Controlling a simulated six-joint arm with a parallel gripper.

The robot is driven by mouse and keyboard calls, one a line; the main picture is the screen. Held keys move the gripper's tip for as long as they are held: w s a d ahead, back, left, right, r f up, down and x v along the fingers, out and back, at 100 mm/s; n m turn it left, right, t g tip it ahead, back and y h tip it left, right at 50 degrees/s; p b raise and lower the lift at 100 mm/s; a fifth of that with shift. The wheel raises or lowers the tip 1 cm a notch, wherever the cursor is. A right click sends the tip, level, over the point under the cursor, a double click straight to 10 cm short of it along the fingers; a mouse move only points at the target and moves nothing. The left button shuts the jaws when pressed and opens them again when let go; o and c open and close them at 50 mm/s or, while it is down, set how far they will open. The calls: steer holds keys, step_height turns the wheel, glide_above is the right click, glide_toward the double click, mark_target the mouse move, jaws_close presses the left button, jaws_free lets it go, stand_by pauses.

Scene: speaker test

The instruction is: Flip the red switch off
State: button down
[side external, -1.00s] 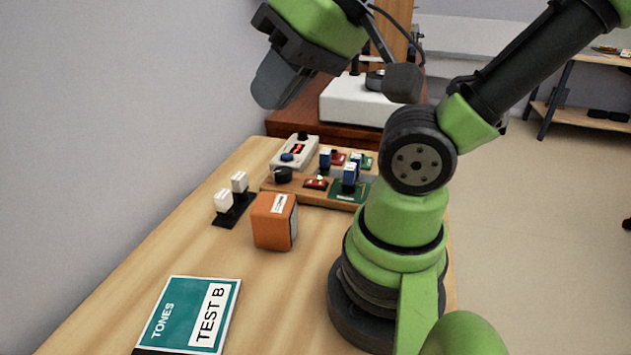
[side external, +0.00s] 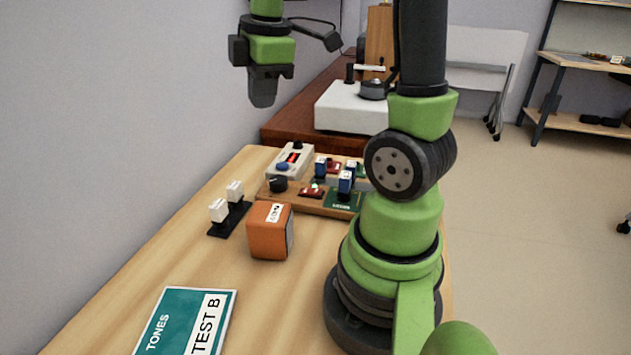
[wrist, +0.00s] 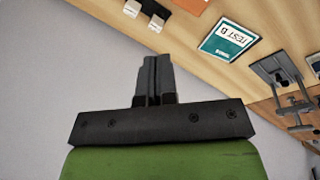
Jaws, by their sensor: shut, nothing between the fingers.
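A small red switch (side external: 311,192) sits on a wooden board (side external: 290,199) in the middle of the table in the side view. Its lever position is too small to tell. Another red part (side external: 333,168) is farther back on the same board, partly behind a blue-topped piece. My gripper (side external: 263,101) is high above the table's far left part, pointing down, well clear of the board. In the wrist view its fingers (wrist: 155,62) are together with nothing between them. The red switch does not show in the wrist view.
Two white switches (side external: 227,202), an orange box (side external: 269,231) and a teal TEST B booklet (side external: 185,320) are nearer. A wall is left.

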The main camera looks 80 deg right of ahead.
steer(key=d+f+n+g, duration=0.2)
steer(key=d+f+n, duration=0.1)
steer(key=d+n, duration=0.15)
steer(key=n+g, duration=0.2)
steer(key=n, duration=0.3)
glide_above(311, 190)
step_height(311, 190, down, 6)
steer(key=shift+w+f+y, duration=0.1)
steer(key=shift+w+y, duration=0.3)
steer(key=f, duration=0.4)
steer(key=s+f, duration=0.1)
steer(key=f, duration=0.4)
steer(key=s+f, duration=0.1)
steer(key=f, duration=0.4)
steer(key=shift+f, duration=0.2)
steer(key=shift+w+r, duration=0.25)
steer(key=shift+w, duration=0.5)
